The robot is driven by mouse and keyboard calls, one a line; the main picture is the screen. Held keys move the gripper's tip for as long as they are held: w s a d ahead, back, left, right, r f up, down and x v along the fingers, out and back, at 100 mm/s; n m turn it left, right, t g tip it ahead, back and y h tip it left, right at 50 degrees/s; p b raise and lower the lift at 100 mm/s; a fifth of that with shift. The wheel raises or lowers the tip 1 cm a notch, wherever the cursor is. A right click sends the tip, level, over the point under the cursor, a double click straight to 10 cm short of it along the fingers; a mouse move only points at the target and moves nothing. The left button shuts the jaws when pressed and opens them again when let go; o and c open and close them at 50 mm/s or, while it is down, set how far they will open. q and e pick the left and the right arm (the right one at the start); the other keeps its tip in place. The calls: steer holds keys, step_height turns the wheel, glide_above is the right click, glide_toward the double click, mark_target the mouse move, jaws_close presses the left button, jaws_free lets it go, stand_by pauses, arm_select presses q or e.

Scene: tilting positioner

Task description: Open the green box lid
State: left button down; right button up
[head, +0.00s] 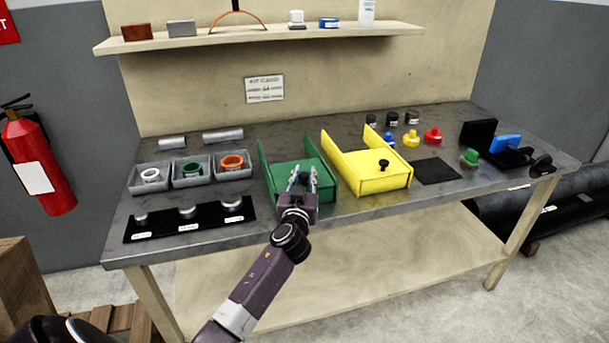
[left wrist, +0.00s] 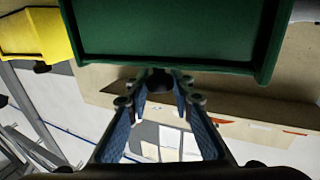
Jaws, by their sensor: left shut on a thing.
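The green box (head: 265,187) stands near the front middle of the bench, with raised side walls. Its green lid (head: 308,165) shows behind my gripper in the head view, and a green panel of the box (left wrist: 170,35) fills the top of the left wrist view. My left gripper (head: 303,178) is at the front of the green box. In the left wrist view its fingers (left wrist: 158,88) close on a small dark knob (left wrist: 158,77) next to the green panel. How far the lid is raised cannot be told. My right gripper is not in view.
A yellow box (head: 378,187) with a black knob stands just right of the green one. Grey bins (head: 150,188) with rings and a black strip (head: 190,222) with pegs are to the left. A black mat (head: 437,171) and coloured parts are to the right.

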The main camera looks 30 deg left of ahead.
mark_target(298, 162)
arm_select(q)
steer(key=w+a+b, duration=0.1)
steer(key=w+a, duration=0.1)
steer(key=w+a+b, duration=0.2)
steer(key=a, duration=0.1)
steer(key=shift+w+a+f, duration=0.15)
steer(key=shift+w, duration=0.15)
steer(key=shift+w+a, duration=0.15)
steer(key=shift+a, duration=0.15)
steer(key=c, duration=1.7)
jaws_free()
steer(key=v, duration=1.2)
